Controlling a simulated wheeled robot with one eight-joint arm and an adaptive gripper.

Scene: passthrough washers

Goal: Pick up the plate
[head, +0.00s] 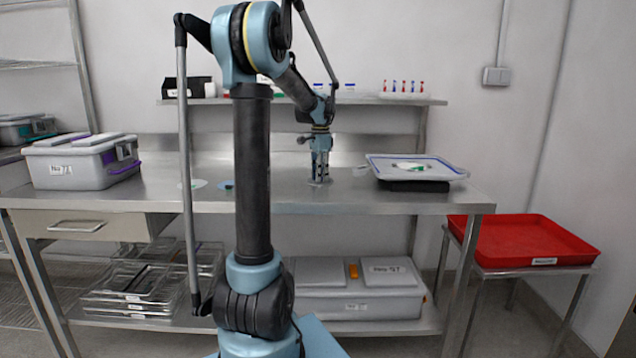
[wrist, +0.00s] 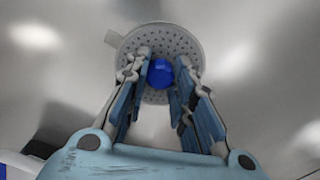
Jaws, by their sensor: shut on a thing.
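The plate (wrist: 158,38) is a round, grey, perforated disc with a tab at its upper left and a blue knob (wrist: 160,72) in its middle. It fills the top centre of the wrist view. My gripper (wrist: 164,66) is over it, with its two fingers shut on the blue knob, one on each side. In the head view my gripper (head: 320,180) points straight down at the steel bench (head: 330,200). The plate is small and mostly hidden there, and I cannot tell whether it touches the bench.
A blue-rimmed tray (head: 455,172) holding a white and green disc sits at the right of the bench. Flat round pieces (head: 192,184) lie to the left. A grey lidded box (head: 80,165) stands at the far left. A red tray (head: 525,243) rests on a lower side table.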

